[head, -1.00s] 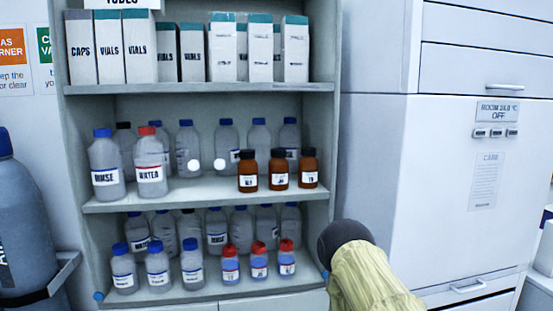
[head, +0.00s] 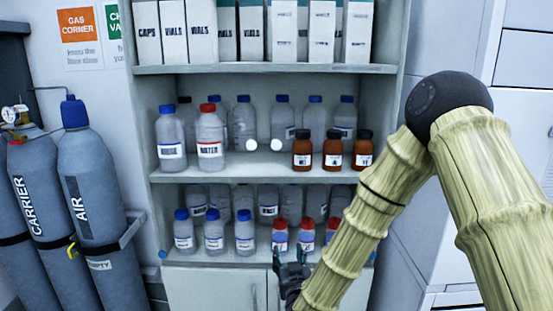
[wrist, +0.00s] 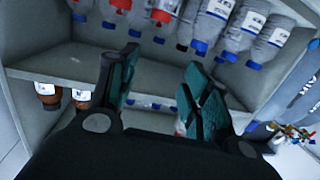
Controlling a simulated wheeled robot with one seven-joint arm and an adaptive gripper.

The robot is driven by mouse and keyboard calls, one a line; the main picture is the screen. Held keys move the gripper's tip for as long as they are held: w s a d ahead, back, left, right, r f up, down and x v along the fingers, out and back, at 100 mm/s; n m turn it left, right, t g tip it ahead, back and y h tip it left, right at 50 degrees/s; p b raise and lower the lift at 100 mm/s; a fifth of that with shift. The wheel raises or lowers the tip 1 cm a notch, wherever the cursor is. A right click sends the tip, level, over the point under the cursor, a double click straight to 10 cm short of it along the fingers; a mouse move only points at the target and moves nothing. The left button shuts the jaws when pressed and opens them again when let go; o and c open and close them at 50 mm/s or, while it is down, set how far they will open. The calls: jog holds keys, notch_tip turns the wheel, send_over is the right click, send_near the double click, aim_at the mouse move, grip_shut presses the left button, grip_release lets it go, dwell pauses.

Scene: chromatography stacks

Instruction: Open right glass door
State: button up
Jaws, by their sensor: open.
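The right glass door is hard to make out over the shelving; its small white round knob (head: 277,145) shows at the middle shelf, right of a matching left knob (head: 251,144). I see no clear gap at the door, though the clear pane makes this hard to tell. My gripper (head: 291,268) is low in front of the cabinet, near the red-capped bottles of the lower shelf and below the knobs. In the wrist view my gripper (wrist: 163,75) has its teal fingers apart, with nothing seen held between them. The shelves appear roughly upside down there.
Amber bottles (head: 332,153) and a red-capped water bottle (head: 210,140) stand on the middle shelf. Closed lower cupboard doors (head: 215,288) are beneath. Gas cylinders (head: 92,180) stand at the left. A pale cabinet (head: 500,95) is at the right, partly behind my arm.

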aim_at(276, 146)
jog(key=w+a+r+m+t+h+p, duration=0.1)
jog(key=r+t, duration=0.1)
jog(key=r, duration=0.6)
jog(key=w+a+r+t, duration=0.1)
jog(key=r+t, duration=0.1)
jog(key=r, duration=0.6)
jog(key=w+a+r+m+t+h+p, duration=0.1)
jog(key=a+r+t, duration=0.1)
jog(key=r, duration=0.6)
jog(key=p+x, duration=0.1)
jog(key=x, duration=0.2)
jog(key=p+x, duration=0.1)
jog(key=x, duration=0.3)
jog(key=p+x, duration=0.2)
jog(key=x, duration=0.1)
jog(key=shift+w+d, duration=0.25)
jog(key=shift+w, duration=0.2)
jog(key=shift+f, duration=0.1)
grip_shut()
